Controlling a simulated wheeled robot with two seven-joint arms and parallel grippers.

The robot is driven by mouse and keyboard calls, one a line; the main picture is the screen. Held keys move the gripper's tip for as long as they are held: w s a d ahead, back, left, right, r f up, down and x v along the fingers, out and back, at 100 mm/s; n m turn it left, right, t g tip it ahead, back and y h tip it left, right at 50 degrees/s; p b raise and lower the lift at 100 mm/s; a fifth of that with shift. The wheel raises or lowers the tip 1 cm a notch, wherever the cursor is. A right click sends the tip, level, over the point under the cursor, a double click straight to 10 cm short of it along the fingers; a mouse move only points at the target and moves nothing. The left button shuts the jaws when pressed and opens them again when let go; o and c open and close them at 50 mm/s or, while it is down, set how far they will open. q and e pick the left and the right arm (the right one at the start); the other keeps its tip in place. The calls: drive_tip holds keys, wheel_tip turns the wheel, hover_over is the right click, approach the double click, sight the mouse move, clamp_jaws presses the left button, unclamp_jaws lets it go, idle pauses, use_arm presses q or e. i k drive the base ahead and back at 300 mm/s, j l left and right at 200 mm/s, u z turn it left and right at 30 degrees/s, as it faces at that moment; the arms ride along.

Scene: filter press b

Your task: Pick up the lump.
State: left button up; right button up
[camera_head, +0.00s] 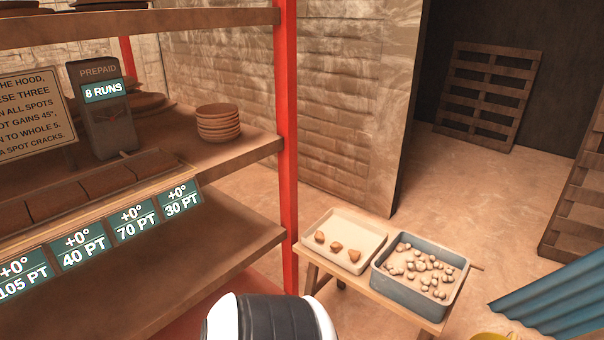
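Three small orange-brown lumps lie apart in a shallow cream tray (371,231): a left lump (320,237), a middle lump (336,246) and a right lump (354,255). Right beside it, a deeper blue-grey bin (405,293) holds several pale, pebble-like lumps (423,266). I cannot tell which lump the task means. Neither of my grippers is in view. A white and black rounded part, likely one of my arm links, shows at the bottom edge, left of the tray and bin.
Tray and bin stand on a small wooden table (322,271). A red shelf post (287,150) rises just left of it. The shelf (250,147) holds stacked brown discs (218,122), a prepaid box (105,112) and labelled slots. Blue corrugated sheet (555,300) is at lower right.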

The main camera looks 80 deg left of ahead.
sight(319, 236)
drive_tip(key=u, duration=2.35)
